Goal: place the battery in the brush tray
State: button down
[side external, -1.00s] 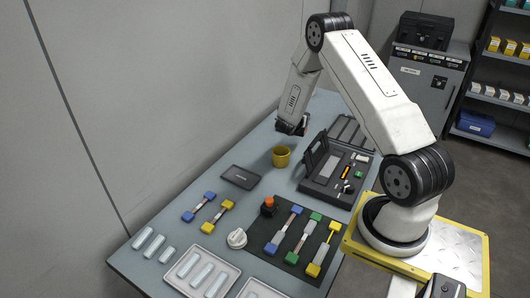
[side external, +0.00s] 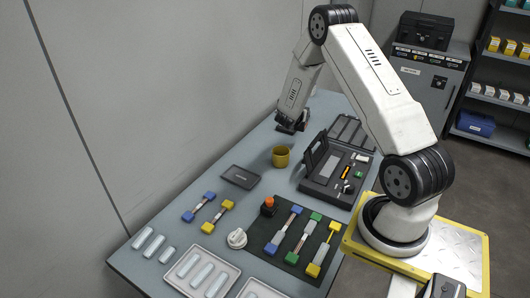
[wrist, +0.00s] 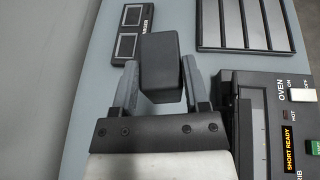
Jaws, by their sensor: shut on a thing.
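The battery, a dark grey block (wrist: 160,62), is between the two fingers of my gripper (wrist: 158,88) in the wrist view. My gripper is shut on it. In the side view my gripper (side external: 290,126) is over the far part of the table, beyond the yellow cup, and the battery is hard to make out there. A flat dark tray with a small pale label (side external: 240,177) lies to the left of the cup; it looks like the brush tray, but I cannot read the label.
The fusion splicer (side external: 338,172) stands open to the right of the yellow cup (side external: 280,156); its oven panel (wrist: 285,110) is close beside my gripper. A charger with two bays (wrist: 130,32) lies ahead. A dark slotted rack (wrist: 242,25) is ahead right. Splice parts fill the near table.

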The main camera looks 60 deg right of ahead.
jog(key=s+a+r+g, duration=0.1)
jog(key=a+r, duration=0.1)
jog(key=a, duration=1.2)
jog(key=s+a+r+m+g, duration=0.1)
jog(key=s+a, duration=0.1)
jog(key=a, duration=1.3)
jog(key=shift+s+a+r+m, duration=0.15)
jog(key=shift+r+m, duration=0.15)
jog(key=shift+r, duration=0.1)
jog(key=w+d+f, duration=0.3)
jog(key=w+f, duration=0.6)
jog(key=w, duration=0.4)
jog(key=shift+f, duration=0.15)
jog(key=shift+w+d+f, duration=0.1)
jog(key=shift+w, duration=0.05)
